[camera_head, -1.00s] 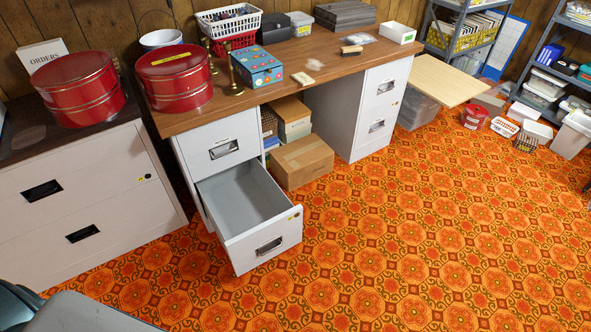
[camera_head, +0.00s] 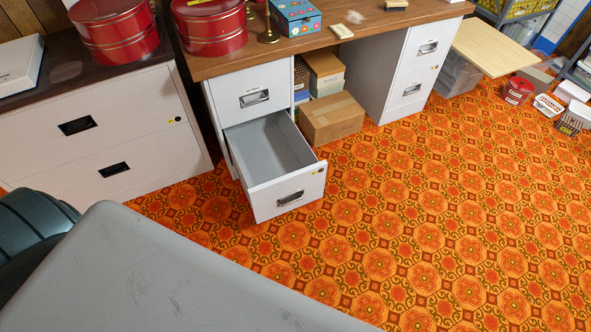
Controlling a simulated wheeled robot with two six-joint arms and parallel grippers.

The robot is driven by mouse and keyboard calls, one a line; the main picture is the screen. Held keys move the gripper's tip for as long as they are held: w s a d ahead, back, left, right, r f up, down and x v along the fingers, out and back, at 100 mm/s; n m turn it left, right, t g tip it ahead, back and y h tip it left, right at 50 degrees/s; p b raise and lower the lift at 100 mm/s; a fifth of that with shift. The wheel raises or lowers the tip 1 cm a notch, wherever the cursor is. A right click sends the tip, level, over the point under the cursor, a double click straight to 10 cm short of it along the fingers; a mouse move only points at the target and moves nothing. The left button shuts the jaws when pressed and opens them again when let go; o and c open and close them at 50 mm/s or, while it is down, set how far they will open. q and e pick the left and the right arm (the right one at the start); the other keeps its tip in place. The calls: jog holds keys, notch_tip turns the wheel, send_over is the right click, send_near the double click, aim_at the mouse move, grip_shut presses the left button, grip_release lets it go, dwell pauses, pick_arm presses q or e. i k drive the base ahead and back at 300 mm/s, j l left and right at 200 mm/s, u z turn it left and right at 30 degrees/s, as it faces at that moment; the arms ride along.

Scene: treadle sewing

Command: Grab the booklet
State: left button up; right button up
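I cannot pick out a booklet with certainty. A small flat cream item (camera_head: 341,31) lies at the front of the wooden desk (camera_head: 213,66), beside a blue flowered box (camera_head: 295,17); it is too small to tell what it is. The lower left desk drawer (camera_head: 288,192) is pulled out, and the part of its grey inside that I see looks empty. Neither of my grippers is in view.
Red round tins (camera_head: 209,27) stand on the desk and on the white cabinet (camera_head: 85,140) at left. A cardboard box (camera_head: 332,118) sits under the desk. A scratched grey surface fills the lower left, close to me.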

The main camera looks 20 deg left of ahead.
aim_at(342, 32)
jog(key=i+u, duration=0.2)
jog(key=u, duration=0.15)
jog(key=i+l+u, duration=0.15)
jog(key=u, duration=0.2)
jog(key=i+l+u, duration=0.15)
jog(key=u, duration=0.25)
jog(key=i, duration=0.1)
